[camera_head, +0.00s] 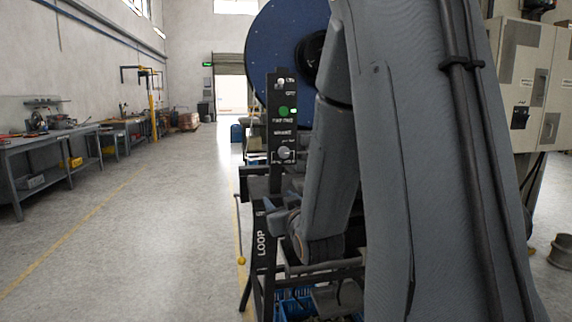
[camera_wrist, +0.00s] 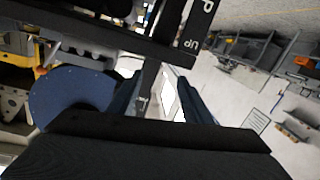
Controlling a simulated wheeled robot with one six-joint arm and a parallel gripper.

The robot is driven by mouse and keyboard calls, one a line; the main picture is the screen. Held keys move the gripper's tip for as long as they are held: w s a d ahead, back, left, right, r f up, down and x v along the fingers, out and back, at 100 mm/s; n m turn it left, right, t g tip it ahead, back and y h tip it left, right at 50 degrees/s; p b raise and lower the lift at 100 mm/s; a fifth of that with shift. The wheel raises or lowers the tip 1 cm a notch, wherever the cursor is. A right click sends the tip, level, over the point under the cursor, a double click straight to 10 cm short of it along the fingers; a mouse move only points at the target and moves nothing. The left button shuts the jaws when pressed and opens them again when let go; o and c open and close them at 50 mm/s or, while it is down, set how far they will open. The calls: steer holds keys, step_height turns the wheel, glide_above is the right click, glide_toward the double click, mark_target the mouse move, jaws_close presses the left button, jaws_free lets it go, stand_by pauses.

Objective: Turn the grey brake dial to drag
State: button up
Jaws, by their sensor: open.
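The grey brake dial (camera_head: 285,152) sits low on the black upright control panel (camera_head: 274,130), under the word BRAKE. Small lettering surrounds the dial, but I cannot read it or tell the dial's setting. My gripper (camera_wrist: 160,84) shows its two dark fingers apart with nothing between them in the wrist view. In the head view my arm covers the right side, and its wrist end is below the panel, beside the upright marked LOOP. The dial is not identifiable in the wrist view.
A green button (camera_head: 283,111) and an upper knob (camera_head: 281,83) share the panel. A large blue reel (camera_head: 285,40) stands behind it. A yellow-ended lever (camera_head: 241,261) hangs left of the stand. Workbenches (camera_head: 45,145) line the left wall; the floor between is clear.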

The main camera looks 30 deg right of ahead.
mark_target(285, 154)
steer(key=s+d+r+t+h, duration=0.1)
steer(key=s+d+r+t, duration=0.15)
steer(key=r+t, duration=0.35)
steer(key=shift+g, duration=0.5)
steer(key=x, duration=0.6)
steer(key=r+x, duration=0.1)
steer(key=x, duration=0.2)
steer(key=shift+s+d+p, duration=0.3)
steer(key=shift+s+d, duration=0.05)
steer(key=shift+d, duration=0.05)
steer(key=c, duration=1.1)
steer(key=shift+o, duration=0.2)
